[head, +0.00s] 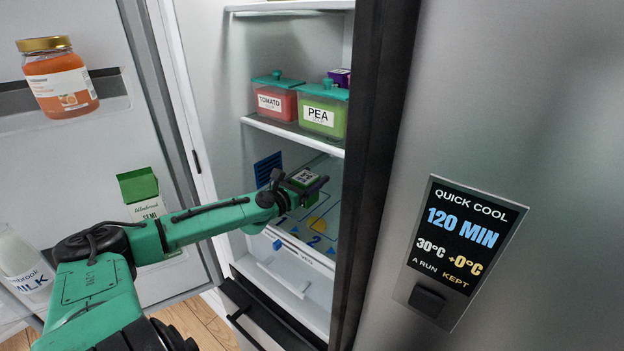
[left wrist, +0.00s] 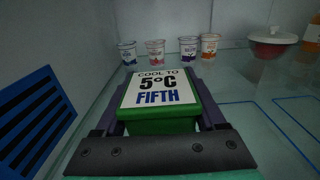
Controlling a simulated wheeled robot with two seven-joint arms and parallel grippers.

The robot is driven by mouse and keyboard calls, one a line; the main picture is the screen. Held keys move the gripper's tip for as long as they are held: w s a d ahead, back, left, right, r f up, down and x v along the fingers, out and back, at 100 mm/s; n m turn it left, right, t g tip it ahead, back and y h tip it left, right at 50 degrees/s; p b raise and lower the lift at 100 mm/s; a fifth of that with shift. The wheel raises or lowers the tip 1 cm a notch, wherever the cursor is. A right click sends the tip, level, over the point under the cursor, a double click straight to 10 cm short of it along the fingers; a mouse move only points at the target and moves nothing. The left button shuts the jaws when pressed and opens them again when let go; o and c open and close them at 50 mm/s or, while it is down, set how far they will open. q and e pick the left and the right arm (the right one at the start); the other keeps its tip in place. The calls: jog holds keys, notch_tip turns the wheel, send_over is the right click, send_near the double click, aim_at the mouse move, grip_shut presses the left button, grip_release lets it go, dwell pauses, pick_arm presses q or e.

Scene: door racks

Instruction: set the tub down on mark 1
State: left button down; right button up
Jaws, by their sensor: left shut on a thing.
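My left gripper (head: 300,184) is inside the open fridge, shut on a small green tub (head: 304,179). In the left wrist view the tub (left wrist: 160,123) sits between the two fingers, its white lid label reading "COOL TO 5°C FIFTH". The tub looks level and above the glass shelf (head: 335,200); the exact gap is hard to judge. Blue outlines and numbers are on that shelf. A "2" mark (head: 316,240) shows near the front, and what looks like a "1" mark (head: 282,220) shows to its left, below the gripper. My right gripper is not in view.
Several small cups (left wrist: 188,48) and a red bowl (left wrist: 273,45) stand at the shelf's back. A blue vent (left wrist: 35,118) is on the left wall. Tomato (head: 275,99) and pea (head: 322,112) boxes stand on the shelf above. The open door (head: 70,170) is left.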

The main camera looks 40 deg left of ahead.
pick_arm(q)
grip_release()
jog(key=shift+s, duration=0.15)
